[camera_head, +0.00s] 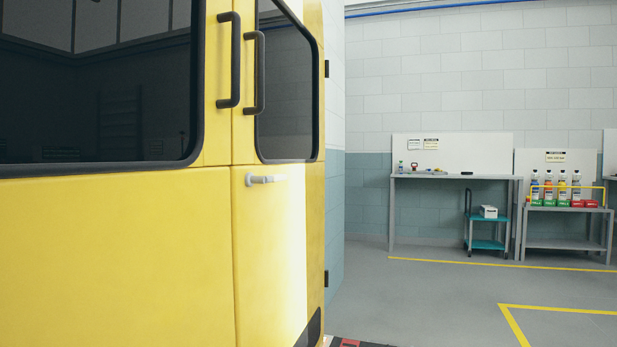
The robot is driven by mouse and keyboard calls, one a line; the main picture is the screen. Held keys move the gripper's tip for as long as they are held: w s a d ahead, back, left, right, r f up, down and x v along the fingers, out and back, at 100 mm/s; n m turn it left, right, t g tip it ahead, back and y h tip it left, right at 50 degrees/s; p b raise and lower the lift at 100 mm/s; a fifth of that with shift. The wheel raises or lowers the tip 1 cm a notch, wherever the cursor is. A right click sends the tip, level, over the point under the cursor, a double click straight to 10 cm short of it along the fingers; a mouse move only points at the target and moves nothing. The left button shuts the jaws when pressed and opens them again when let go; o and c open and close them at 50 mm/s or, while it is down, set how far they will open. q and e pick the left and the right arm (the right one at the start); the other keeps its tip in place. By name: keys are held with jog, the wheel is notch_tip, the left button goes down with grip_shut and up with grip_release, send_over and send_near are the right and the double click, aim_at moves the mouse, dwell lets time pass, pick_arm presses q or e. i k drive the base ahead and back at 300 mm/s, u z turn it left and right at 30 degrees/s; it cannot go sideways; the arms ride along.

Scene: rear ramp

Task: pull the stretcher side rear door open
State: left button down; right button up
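The yellow rear of a vehicle fills the left of the head view. It has two door leaves that meet at a vertical seam. The left leaf (115,255) has a large dark window and a black vertical grab handle (235,60). The narrower-looking right leaf (268,230) has its own dark window, a black grab handle (259,72) and a silver latch handle (264,179) below it. Both leaves look closed. I cannot tell which leaf is the stretcher side one. Neither of my grippers is in view.
A grey workbench (455,176) stands against the far wall, with a teal cart (487,244) at it. A rack of bottles (562,190) stands on a lower table to the right. The grey floor (430,300) right of the vehicle is clear, with yellow lines.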

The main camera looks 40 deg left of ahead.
aim_at(280, 278)
jog(key=u, duration=0.8)
jog(key=i, duration=1.6)
jog(key=u, duration=1.1)
